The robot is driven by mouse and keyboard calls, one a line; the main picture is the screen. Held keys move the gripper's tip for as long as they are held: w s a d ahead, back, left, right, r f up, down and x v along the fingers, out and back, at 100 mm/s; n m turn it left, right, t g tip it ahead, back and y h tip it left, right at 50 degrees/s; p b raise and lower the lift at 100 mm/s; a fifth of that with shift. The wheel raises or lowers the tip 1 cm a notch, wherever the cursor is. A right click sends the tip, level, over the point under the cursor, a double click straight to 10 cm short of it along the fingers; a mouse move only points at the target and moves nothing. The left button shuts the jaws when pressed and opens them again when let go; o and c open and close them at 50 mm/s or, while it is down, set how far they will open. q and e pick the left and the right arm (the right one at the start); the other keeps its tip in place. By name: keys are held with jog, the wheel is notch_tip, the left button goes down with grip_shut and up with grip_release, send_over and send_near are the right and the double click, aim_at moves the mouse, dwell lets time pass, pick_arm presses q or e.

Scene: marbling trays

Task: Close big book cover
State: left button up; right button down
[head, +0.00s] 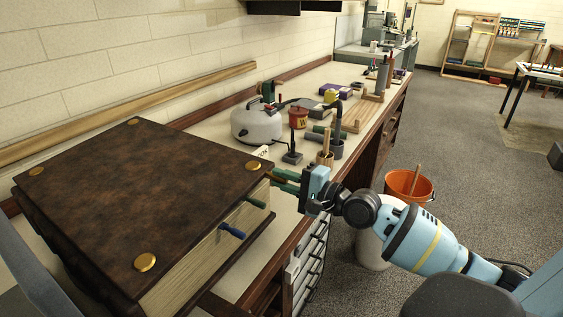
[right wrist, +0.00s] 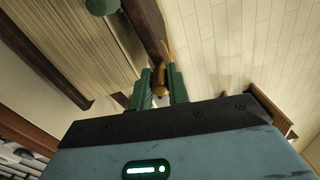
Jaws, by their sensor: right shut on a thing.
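The big book (head: 205,250) lies on the bench at the left, its dark brown cover (head: 130,190) with brass studs flat over the cream pages. The pages (right wrist: 75,40) show to the left of the cover edge (right wrist: 147,25). My left gripper is not in view.
A blue-handled rod (head: 231,230) and a green one (head: 257,203) stick out of the pages. An orange bucket (head: 408,186) stands right of the bench.

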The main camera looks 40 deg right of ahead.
notch_tip(320, 180, down, 3)
jog(key=shift+r+m+b, duration=0.1)
jog(key=shift+m+b, duration=0.4)
jog(key=shift+f, duration=0.2)
jog(key=c, duration=1.3)
grip_release()
jog(key=shift+c, duration=0.2)
